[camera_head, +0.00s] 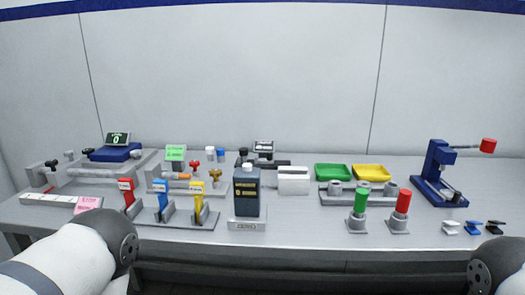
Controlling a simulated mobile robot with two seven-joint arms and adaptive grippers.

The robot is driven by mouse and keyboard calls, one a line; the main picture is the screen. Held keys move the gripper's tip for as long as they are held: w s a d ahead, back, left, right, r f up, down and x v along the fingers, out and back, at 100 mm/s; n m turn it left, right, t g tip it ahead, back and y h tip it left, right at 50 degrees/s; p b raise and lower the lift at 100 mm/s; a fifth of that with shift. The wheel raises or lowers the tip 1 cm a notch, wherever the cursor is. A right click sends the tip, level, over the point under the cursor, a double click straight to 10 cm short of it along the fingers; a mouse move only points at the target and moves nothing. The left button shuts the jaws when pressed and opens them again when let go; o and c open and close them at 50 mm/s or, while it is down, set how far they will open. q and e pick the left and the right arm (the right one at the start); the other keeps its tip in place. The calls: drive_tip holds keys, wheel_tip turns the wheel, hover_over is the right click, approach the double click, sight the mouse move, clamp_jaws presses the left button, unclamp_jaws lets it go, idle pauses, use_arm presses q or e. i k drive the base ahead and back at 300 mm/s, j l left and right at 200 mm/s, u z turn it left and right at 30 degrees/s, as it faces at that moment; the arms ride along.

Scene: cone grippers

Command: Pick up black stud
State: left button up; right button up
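A small black piece (494,227), likely the black stud, lies near the front right of the grey table. It is the rightmost of a short row, beside a similar blue piece (473,227) and a white piece (450,228). It is too small to make out its exact shape. My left arm comes in at the bottom left and my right arm at the bottom right; only arm links and dark joints show. Neither gripper's fingers are in view. Nothing visible touches the black piece.
A blue press (437,170) with a red-ended lever stands behind the row. Green (358,205) and red (402,205) posts stand to its left. A dark bottle (246,190), colored levers (162,195), and green (333,172) and yellow (371,172) trays fill the table (300,240).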

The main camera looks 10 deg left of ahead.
sight(244, 152)
drive_tip(key=j+z, duration=0.4)
drive_tip(key=j, duration=0.15)
drive_tip(key=j+z, duration=0.35)
drive_tip(key=j, duration=0.25)
drive_tip(key=j+z, duration=0.4)
drive_tip(key=j, duration=0.15)
drive_tip(key=k+j+z, duration=0.15)
drive_tip(key=j+z, duration=0.2)
drive_tip(key=j, duration=0.15)
